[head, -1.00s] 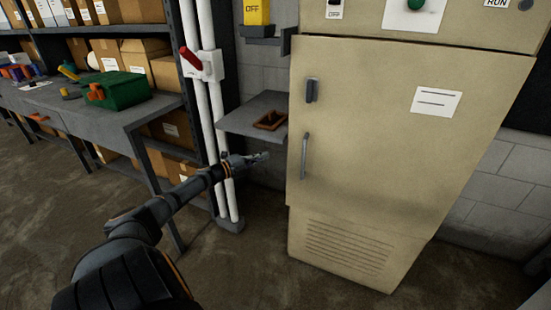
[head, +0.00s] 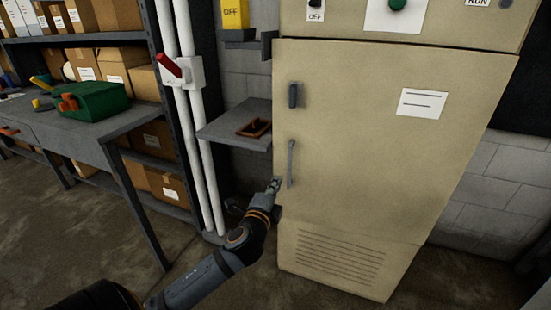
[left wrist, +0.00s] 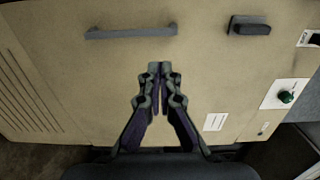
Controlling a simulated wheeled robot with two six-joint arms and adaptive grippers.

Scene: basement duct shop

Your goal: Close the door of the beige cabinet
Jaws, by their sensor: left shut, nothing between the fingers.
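The beige cabinet (head: 345,262) stands right of centre in the head view. Its door (head: 370,150) looks flush or nearly flush with the frame; I cannot tell if a small gap is left. The door carries a long grey handle (head: 291,164) and a dark latch (head: 293,95) above it. My left gripper (head: 276,184) is shut and empty, at the door's left edge just below and left of the handle. In the left wrist view the closed fingertips (left wrist: 160,68) point at the beige door face, beside the handle (left wrist: 130,31); contact is unclear. My right gripper is out of view.
A grey wall shelf (head: 232,127) with a small brown tray (head: 254,128) sits left of the door. White pipes with a red-lever switch (head: 170,67) and a workbench (head: 75,128) with a green box stand farther left. Open floor lies in front.

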